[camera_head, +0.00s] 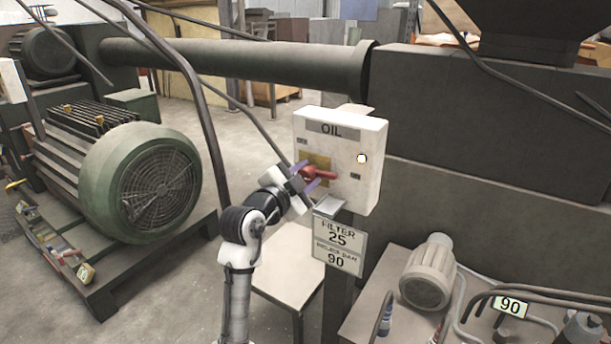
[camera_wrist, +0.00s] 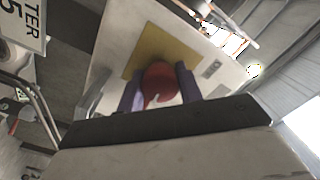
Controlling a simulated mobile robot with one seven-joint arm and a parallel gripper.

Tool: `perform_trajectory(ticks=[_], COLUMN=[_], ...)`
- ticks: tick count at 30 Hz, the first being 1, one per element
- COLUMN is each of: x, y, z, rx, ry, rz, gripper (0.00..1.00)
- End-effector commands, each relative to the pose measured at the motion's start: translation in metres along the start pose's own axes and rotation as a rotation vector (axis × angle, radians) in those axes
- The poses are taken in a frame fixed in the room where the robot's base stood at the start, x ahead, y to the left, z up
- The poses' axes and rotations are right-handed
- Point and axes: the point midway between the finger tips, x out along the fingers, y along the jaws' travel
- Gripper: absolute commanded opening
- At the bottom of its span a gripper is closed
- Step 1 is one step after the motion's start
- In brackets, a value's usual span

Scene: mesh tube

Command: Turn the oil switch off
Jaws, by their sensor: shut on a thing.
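The oil switch is a red rotary handle (camera_head: 318,174) on the front of a white box (camera_head: 372,165) labelled "OIL". The handle's lever points to the right in the head view, roughly level. My gripper (camera_head: 304,175) is at the box front, with its purple fingers around the red knob. In the wrist view the red knob (camera_wrist: 160,82) sits between the two purple fingers, over a yellow plate (camera_wrist: 150,45). My gripper is shut on the knob. Part of the knob is hidden by the fingers and the gripper body.
A sign reading "FILTER 25" (camera_head: 339,246) hangs below the box. A large green motor (camera_head: 140,180) stands on the left. A dark machine body (camera_head: 480,120) is behind and right of the box. Dark cables (camera_head: 205,110) hang near my arm.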

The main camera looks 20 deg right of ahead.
Motion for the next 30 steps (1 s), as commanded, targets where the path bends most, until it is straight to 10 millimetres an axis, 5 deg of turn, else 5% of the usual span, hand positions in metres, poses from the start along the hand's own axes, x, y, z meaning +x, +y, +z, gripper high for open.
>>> perform_trajectory(ticks=[30], x=[0.0002], y=[-0.0001], z=[-0.0022], rx=[-0.93], ry=[-0.003], rz=[0.004], gripper=[0.13])
